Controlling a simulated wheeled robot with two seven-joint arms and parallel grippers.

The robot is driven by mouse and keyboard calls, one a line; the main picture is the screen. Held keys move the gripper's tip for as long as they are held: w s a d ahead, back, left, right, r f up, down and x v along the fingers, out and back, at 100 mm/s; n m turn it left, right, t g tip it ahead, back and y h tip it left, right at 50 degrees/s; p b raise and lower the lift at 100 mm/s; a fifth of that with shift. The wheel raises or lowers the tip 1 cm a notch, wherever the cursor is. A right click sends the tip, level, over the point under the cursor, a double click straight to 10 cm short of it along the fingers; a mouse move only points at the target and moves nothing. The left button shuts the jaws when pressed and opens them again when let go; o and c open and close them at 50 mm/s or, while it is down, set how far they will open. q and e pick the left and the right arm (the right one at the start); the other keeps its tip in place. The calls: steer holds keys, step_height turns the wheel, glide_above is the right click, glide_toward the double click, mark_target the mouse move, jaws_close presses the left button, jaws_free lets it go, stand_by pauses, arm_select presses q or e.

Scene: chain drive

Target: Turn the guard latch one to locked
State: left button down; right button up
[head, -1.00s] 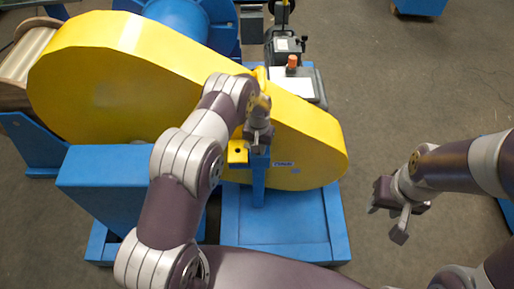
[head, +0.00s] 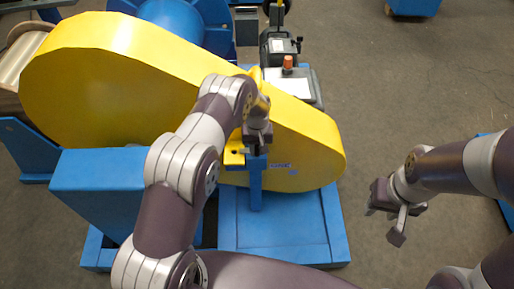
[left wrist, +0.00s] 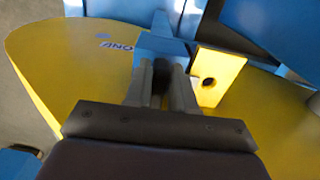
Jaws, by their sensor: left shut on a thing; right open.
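The yellow chain guard (head: 110,75) lies diagonally in the head view. A label ending in "ONE" (left wrist: 122,46) is on the guard in the left wrist view, beside a blue block (left wrist: 165,45) on top of a blue post (head: 255,190). A yellow plate with a round hole (left wrist: 218,75) stands next to the block; it also shows in the head view (head: 233,160). My left gripper (head: 256,147) is shut at the block, its fingers (left wrist: 162,75) close together. The latch part between them is mostly hidden. My right gripper (head: 385,217) is open and empty, over the floor at right.
A blue base frame (head: 290,230) carries the post. A grey box with an orange button (head: 288,66) stands behind the guard. A blue stand (head: 95,190) is left of my left arm.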

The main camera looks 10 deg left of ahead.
mark_target(257, 148)
arm_select(q)
steer(key=c, duration=1)
jaws_free()
steer(key=shift+c, duration=0.2)
step_height(257, 148, up, 13)
steer(key=shift+f, duration=0.15)
